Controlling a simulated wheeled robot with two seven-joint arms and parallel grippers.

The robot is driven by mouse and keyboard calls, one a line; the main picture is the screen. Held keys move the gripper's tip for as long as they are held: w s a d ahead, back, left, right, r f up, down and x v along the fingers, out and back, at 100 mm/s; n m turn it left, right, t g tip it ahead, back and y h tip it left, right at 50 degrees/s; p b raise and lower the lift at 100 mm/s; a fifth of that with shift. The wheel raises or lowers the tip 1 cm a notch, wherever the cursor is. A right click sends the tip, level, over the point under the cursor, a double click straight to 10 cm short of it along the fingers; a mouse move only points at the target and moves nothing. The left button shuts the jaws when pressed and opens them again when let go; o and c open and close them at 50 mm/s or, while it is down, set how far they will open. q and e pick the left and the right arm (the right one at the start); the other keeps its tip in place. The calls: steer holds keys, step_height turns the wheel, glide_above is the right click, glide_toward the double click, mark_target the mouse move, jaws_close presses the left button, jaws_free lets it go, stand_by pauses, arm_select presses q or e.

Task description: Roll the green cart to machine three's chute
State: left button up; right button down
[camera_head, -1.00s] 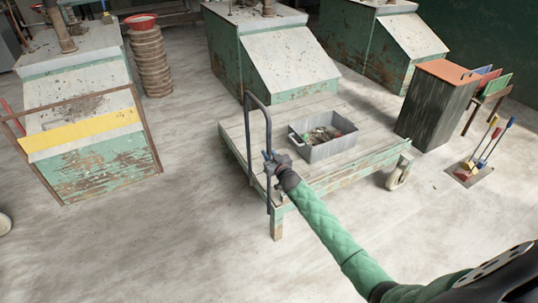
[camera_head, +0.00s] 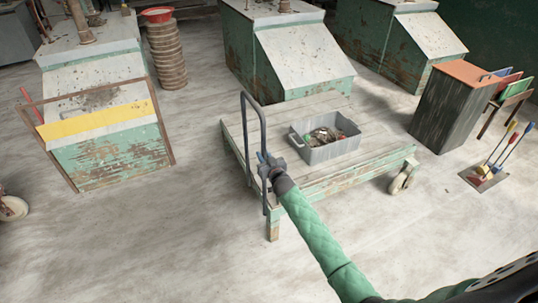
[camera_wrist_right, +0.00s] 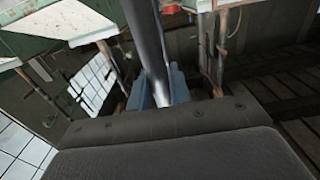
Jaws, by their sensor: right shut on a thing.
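The green cart (camera_head: 233,133) has a plank deck, chipped green sides and a dark looped handle (camera_head: 264,118) at its left end. My right gripper (camera_head: 268,165) is shut on the handle's near upright. In the right wrist view, blue-grey fingers (camera_wrist_right: 157,88) sit either side of the metal tube (camera_wrist_right: 149,45). A grey bin (camera_head: 332,153) of scraps rests on the deck. Three green machines with sloping pale fronts stand around: left (camera_head: 110,155), middle (camera_head: 305,62) and right (camera_head: 428,38). I see no number telling which is machine three. My left gripper is out of view.
A yellow bar (camera_head: 97,121) crosses the left machine's front. A stack of round sieves (camera_head: 166,55) stands behind. A dark cabinet (camera_head: 452,110) and brushes (camera_head: 500,150) are at right. A caster wheel (camera_head: 13,208) shows at the left edge. The floor left of the cart is clear.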

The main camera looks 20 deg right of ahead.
steer(key=shift+a, duration=0.1)
stand_by(0.3)
steer(key=a, duration=0.8)
steer(key=shift+s, duration=0.3)
steer(key=shift+d, duration=0.1)
steer(key=a, duration=0.8)
steer(key=shift+s, duration=0.35)
stand_by(0.4)
